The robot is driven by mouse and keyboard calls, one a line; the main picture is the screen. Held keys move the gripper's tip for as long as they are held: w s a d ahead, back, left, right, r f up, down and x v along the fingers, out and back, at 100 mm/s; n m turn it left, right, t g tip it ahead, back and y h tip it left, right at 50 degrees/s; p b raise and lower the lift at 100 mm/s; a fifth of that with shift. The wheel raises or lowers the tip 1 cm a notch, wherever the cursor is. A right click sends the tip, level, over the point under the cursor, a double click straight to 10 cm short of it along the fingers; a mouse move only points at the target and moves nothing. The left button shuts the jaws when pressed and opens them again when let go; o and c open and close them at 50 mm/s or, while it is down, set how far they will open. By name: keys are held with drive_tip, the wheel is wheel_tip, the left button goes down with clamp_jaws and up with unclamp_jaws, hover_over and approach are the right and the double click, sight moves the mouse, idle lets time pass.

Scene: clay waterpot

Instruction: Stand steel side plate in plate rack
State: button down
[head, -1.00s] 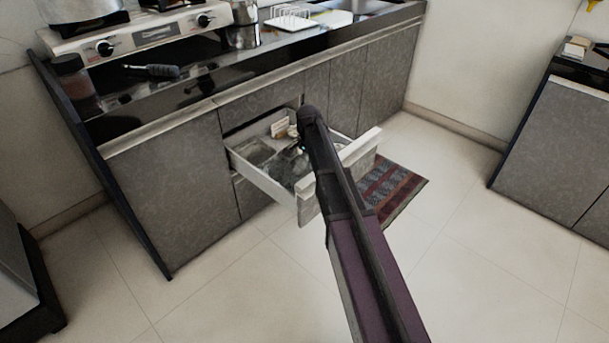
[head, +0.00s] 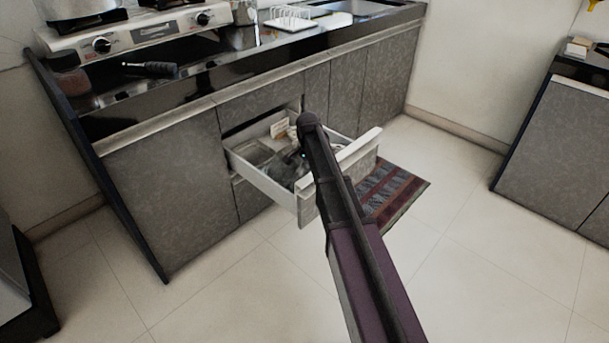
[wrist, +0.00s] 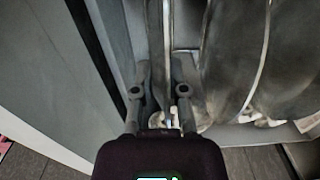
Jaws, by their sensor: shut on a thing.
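My gripper (wrist: 161,72) is shut on a thin steel plate (wrist: 157,35), seen nearly edge-on between the fingers in the wrist view. Which plate it is cannot be told for sure. Large grey steel rounds (wrist: 232,55) stand just to the right of my fingers. In the head view my arm reaches down into the open drawer (head: 262,182), and it mostly hides the gripper and the plate. A white wire plate rack (head: 290,14) stands on the counter behind, on a white tray.
The black counter (head: 215,75) runs above the drawer, with the stove (head: 140,35) at left and the sink (head: 360,7) at right. A small white item (head: 279,128) lies at the drawer's back. A striped mat (head: 395,190) lies on the open floor.

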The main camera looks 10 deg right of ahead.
drive_tip(key=shift+f, duration=0.1)
idle(0.3)
drive_tip(key=shift+f, duration=0.15)
drive_tip(key=c, duration=0.7)
unclamp_jaws()
wheel_tip(320, 180, up, 12)
drive_tip(key=p, duration=1.2)
drive_tip(key=shift+r, duration=0.2)
